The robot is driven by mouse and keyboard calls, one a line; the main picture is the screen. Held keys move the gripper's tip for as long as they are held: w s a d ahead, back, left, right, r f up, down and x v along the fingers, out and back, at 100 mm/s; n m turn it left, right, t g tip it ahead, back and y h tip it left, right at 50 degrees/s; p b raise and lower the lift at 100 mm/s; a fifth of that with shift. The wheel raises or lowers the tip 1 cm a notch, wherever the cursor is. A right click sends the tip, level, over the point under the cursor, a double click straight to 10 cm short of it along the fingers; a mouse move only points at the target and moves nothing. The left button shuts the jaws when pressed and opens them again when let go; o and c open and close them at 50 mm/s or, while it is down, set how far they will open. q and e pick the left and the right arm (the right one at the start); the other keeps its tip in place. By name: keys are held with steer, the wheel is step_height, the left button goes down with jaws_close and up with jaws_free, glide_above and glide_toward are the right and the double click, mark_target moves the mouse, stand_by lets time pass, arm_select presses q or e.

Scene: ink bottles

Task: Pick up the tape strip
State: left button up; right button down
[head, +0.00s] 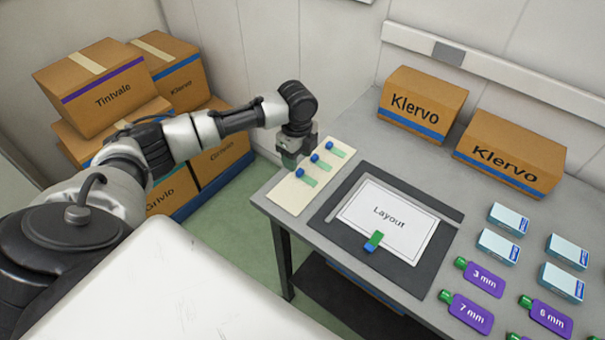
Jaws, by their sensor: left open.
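Three small green tape strips with blue ends lie in a row on a cream card (287,194) at the table's left end: a far one (337,152), a middle one (325,166) and a near one (309,181). Another green and blue strip (375,239) lies across the lower edge of the white Layout sheet (405,222). My left gripper (290,162) is open and points down near the card's far left edge, left of the strips. Its fingertips are small and dim, and I see no strip held. My right gripper is out of view.
The sheet lies on a dark mat (328,207) with a grey angled bar. Purple bottles (467,312) and small light-blue boxes (498,246) stand or lie to the right. Two Klervo cartons (422,106) stand at the back. Stacked cartons (104,92) stand left of the table.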

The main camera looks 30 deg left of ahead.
mark_target(300, 171)
arm_select(q)
steer(key=f, duration=0.3)
steer(key=f+p, duration=0.1)
steer(key=f, duration=0.1)
steer(key=shift+w+d+f, duration=0.15)
steer(key=shift+w+d, duration=0.05)
steer(key=shift+w, duration=0.05)
steer(key=c, duration=0.8)
